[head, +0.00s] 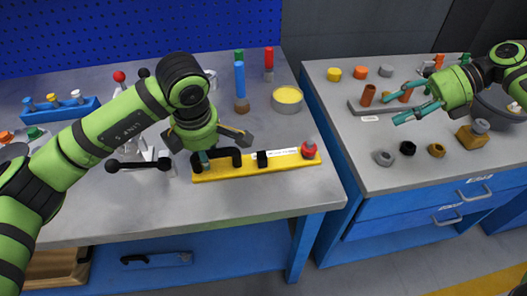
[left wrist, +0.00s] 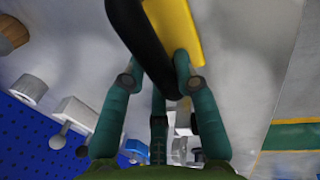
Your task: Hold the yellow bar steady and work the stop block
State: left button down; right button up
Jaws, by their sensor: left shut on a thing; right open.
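The yellow bar (head: 240,171) lies on the grey top of the left workbench, near its front edge. It carries a black arched handle (head: 232,154), a small black block (head: 262,159) and a red knob (head: 309,149) at its right end. I cannot tell which of these is the stop block. My left gripper (head: 204,158) is shut on the black handle at the bar's left part. In the left wrist view the black handle (left wrist: 140,35) passes between the fingers, with the yellow bar (left wrist: 180,22) beside it. My right gripper (head: 415,105) is open and empty above the right bench.
Behind the bar stand a blue-topped tool (head: 239,80), a red-topped one (head: 268,62) and a round yellow-filled tin (head: 287,99). A black-handled clamp (head: 140,164) is left of the bar. A gap separates the two benches.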

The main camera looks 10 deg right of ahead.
jog(key=w+a+n+g+h, duration=0.1)
jog(key=a+n+g+h, duration=0.5)
jog(key=a, duration=1.1)
jog(key=n+t+h, duration=0.4)
jog(key=n+h, duration=0.1)
jog(key=n, duration=0.5)
send_near(263, 155)
jog(key=f, duration=0.9)
jog(key=shift+d+f, duration=0.2)
jog(key=shift+f, duration=0.1)
